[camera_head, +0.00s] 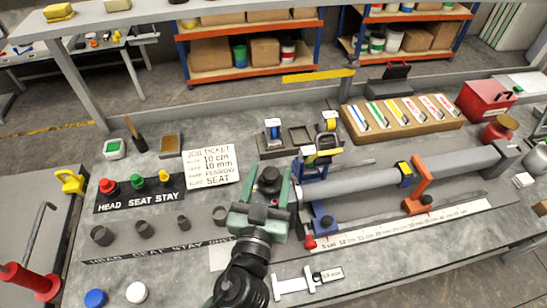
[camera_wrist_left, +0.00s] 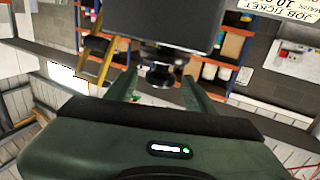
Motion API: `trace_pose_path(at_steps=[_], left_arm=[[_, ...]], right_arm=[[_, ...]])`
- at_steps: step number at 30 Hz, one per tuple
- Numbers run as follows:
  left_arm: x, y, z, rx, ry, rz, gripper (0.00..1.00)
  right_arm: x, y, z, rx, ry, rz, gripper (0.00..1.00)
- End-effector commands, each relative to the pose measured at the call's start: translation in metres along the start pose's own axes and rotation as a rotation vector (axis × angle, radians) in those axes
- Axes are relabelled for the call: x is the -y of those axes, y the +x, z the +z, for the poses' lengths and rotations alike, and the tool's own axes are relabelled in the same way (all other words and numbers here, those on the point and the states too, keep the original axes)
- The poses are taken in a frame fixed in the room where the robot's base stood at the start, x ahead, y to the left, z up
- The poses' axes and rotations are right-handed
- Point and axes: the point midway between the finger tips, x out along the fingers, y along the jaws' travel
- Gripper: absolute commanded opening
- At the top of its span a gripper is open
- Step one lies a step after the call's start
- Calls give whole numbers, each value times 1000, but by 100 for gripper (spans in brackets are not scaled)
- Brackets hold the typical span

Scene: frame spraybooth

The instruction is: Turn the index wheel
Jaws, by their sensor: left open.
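My left gripper (camera_head: 268,182) is open, its green fingers extending over the bench near the left end of the tube fixture. A dark round knob-like part (camera_head: 268,174) shows between the fingers. I cannot tell whether this is the index wheel or whether the fingers touch it. In the left wrist view, a dark block with a black knob (camera_wrist_left: 160,75) below it lies between the fingertips (camera_wrist_left: 162,88). A blue upright (camera_head: 312,168) with a dark top stands just right of the gripper. My right gripper is not in view.
A grey tube (camera_head: 350,184) runs right from the blue upright, past an orange clamp (camera_head: 418,190) and a ruler strip (camera_head: 400,225). Red, green and yellow knobs (camera_head: 137,182) stand at left. The job ticket (camera_head: 210,165) lies behind the gripper. A calliper (camera_head: 295,284) lies in front.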

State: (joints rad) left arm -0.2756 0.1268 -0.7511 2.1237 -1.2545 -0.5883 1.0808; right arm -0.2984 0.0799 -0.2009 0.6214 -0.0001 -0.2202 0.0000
Motion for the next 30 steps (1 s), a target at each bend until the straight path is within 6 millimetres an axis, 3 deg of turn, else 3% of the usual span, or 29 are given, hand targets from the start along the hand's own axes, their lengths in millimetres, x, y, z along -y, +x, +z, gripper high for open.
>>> trace_pose_path(at_steps=[1,7,18,20,24,30], left_arm=[[0,10,-6,-2,3,0,54],[-1,36,-3,-1,0,1,54],[0,44,0,1,-1,0,54],[0,44,0,1,-1,0,42],[0,44,0,1,-1,0,3],[0,43,0,1,0,6,0]], right_arm=[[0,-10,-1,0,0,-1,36],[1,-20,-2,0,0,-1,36],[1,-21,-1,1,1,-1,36],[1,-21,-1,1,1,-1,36],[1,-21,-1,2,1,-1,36],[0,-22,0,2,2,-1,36]])
